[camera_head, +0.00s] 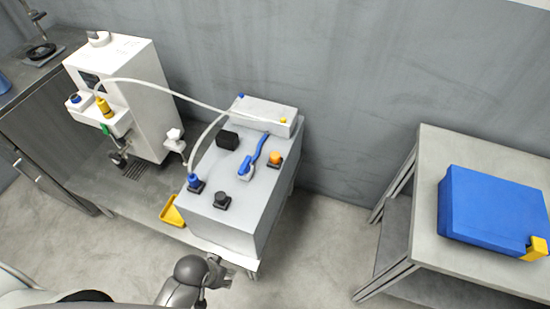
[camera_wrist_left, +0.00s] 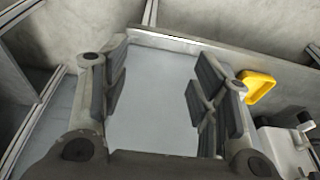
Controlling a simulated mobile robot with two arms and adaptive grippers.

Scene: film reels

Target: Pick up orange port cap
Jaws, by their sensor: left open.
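The orange port cap (camera_head: 275,158) sits on a dark square base on top of the grey box (camera_head: 228,225), near its right edge. My left gripper (camera_head: 222,272) is low in front of the box, apart from the cap and nearer to me. In the left wrist view its fingers (camera_wrist_left: 158,90) are spread with nothing held between them, and a plain pale grey surface shows behind them. The cap is not visible in that view. My right gripper is in neither view.
A yellow tray (camera_head: 172,212) lies left of the box. A blue case (camera_head: 490,212) is on the right table.

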